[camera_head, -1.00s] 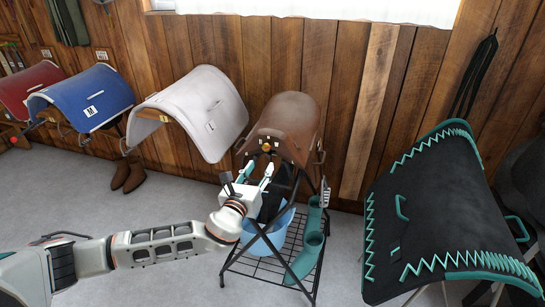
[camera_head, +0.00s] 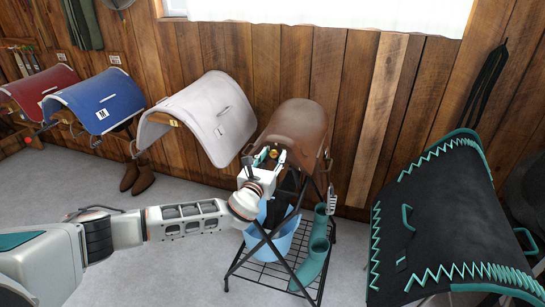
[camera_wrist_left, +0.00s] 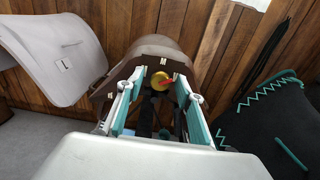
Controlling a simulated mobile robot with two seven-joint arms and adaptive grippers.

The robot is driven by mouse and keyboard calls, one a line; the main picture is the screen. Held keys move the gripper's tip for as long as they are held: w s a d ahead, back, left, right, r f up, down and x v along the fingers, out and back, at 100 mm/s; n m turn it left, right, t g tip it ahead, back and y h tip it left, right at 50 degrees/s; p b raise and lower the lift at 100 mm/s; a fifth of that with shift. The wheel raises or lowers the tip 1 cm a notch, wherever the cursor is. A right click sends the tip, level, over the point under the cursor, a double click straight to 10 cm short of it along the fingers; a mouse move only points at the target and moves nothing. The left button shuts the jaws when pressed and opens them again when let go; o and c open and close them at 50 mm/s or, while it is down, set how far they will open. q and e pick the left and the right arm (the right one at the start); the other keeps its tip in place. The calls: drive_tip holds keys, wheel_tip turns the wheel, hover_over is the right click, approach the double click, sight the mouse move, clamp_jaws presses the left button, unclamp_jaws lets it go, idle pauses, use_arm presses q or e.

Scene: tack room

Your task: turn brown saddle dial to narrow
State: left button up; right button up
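The brown saddle (camera_head: 300,122) sits on a black stand against the wood wall, and it also shows in the left wrist view (camera_wrist_left: 158,45). Its round gold dial (camera_wrist_left: 161,82) is on the front end, below a pale M label (camera_wrist_left: 163,62). A red mark on the dial points to the right. My left gripper (camera_wrist_left: 161,77) is open, its teal-padded fingers reaching to either side of the dial. I cannot tell if they touch it. In the head view my left gripper (camera_head: 271,155) partly hides the saddle front. My right gripper is not in view.
A white saddle (camera_head: 208,115) stands to the left, with blue (camera_head: 95,98) and red (camera_head: 38,85) ones beyond. A black and teal saddle pad (camera_head: 445,225) stands at right. Below the brown saddle are a blue bucket (camera_head: 284,240) and a wire shelf (camera_head: 262,270).

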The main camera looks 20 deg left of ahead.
use_arm(q)
clamp_jaws()
